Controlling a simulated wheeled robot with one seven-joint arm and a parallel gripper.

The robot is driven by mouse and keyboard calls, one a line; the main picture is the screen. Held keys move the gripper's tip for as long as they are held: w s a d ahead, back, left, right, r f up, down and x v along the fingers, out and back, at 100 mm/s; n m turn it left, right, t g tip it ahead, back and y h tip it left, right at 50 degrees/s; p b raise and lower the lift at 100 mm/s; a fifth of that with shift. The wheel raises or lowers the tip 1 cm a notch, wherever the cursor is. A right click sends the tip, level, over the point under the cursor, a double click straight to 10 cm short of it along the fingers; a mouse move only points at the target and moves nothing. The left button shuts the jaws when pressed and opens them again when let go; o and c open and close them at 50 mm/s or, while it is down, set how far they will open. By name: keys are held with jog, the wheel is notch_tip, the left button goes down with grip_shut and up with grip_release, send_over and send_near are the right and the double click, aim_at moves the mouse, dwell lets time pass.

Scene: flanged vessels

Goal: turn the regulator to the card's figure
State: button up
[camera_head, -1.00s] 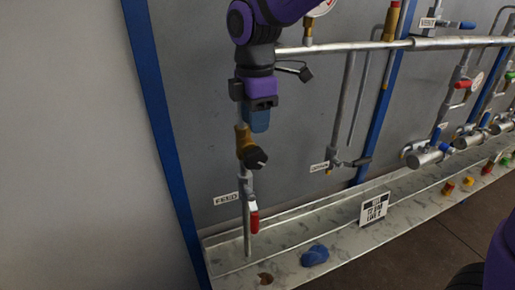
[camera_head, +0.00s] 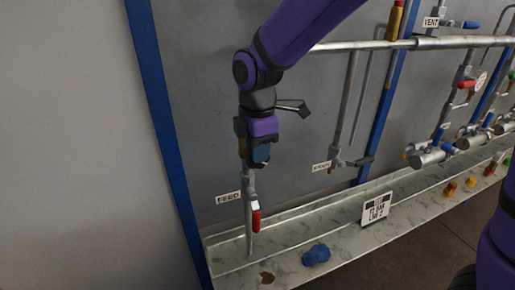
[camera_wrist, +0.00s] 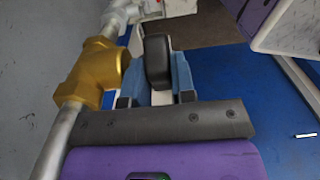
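The regulator is a brass body with a dark knob on the vertical pipe above the FEED label (camera_head: 228,198). In the head view my gripper (camera_head: 259,155) hides most of it. In the wrist view the brass regulator body (camera_wrist: 95,70) is at the left, and its black knob (camera_wrist: 157,60) stands between my blue fingers. The fingers flank the knob closely; whether they press on it cannot be told. The white card (camera_head: 376,208) stands on the tray ledge; its print is too small to read surely.
A red-handled valve (camera_head: 256,219) sits just below my gripper on the same pipe. A blue lump (camera_head: 316,254) lies on the ledge (camera_head: 345,238). A dark-handled valve (camera_head: 350,162) is to the right. A horizontal pipe (camera_head: 380,45) crosses above. Open wall lies left of the blue post (camera_head: 160,120).

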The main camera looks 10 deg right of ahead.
jog(key=shift+c, duration=0.7)
jog(key=shift+d+y, duration=0.25)
jog(key=shift+y, duration=0.55)
jog(key=shift+w+d+g+y, duration=0.1)
jog(key=shift+g+y, duration=0.4)
jog(key=shift+y, duration=0.4)
jog(key=o, duration=0.6)
jog(key=shift+o, duration=0.2)
jog(key=v, duration=1)
jog(key=shift+d+r, duration=0.25)
jog(key=shift+r, duration=0.1)
